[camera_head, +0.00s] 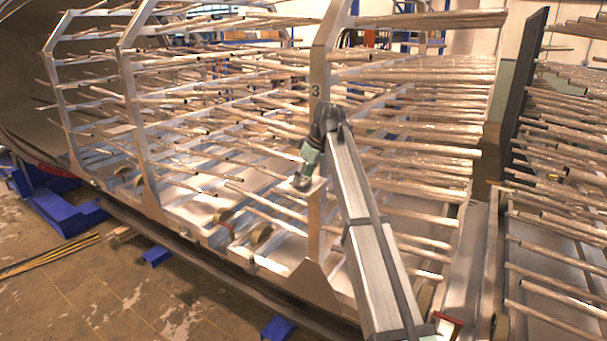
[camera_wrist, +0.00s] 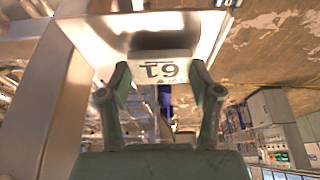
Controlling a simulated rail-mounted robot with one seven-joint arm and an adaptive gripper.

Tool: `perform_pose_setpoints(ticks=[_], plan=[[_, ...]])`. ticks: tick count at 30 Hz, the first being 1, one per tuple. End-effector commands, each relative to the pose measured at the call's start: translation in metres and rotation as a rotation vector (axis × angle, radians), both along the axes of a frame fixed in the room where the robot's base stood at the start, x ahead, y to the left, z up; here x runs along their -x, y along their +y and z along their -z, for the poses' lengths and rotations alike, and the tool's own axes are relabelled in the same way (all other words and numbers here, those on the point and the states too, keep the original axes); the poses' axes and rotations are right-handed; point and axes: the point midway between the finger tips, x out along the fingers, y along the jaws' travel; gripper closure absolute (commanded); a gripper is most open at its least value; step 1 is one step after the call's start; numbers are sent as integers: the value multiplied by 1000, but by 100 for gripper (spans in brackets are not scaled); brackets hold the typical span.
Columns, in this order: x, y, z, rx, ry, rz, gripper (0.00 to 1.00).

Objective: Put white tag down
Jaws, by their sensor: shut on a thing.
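The white tag (camera_wrist: 160,70) sits between the fingers of my gripper (camera_wrist: 160,85) in the wrist view. It bears dark characters that appear upside down. My gripper (camera_head: 308,162) is shut on the tag. In the head view the gripper hangs from my arm beside the metal post marked 3 (camera_head: 319,75). A small pale part of the white tag (camera_head: 313,187) shows below the fingers. I cannot tell whether the tag touches the post or a rod.
Rows of metal rods (camera_head: 420,150) stick out from the rack on both sides of the post. Blue blocks (camera_head: 157,256) lie on the worn floor (camera_head: 90,290) at the left. In the wrist view a broad metal post (camera_wrist: 68,100) stands close on the left.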

Motion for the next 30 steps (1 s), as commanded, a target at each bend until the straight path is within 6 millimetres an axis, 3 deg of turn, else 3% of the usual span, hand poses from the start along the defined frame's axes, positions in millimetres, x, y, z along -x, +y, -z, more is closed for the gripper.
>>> perform_pose_setpoints(ticks=[11, 12, 14, 24, 30], plan=[[0, 0, 5, 0, -1, 0, 60], [0, 0, 5, 0, -1, 0, 33], [0, 0, 5, 0, -1, 0, 12], [0, 0, 4, 0, -1, 0, 11], [1, -4, -7, 0, -1, 0, 11]])
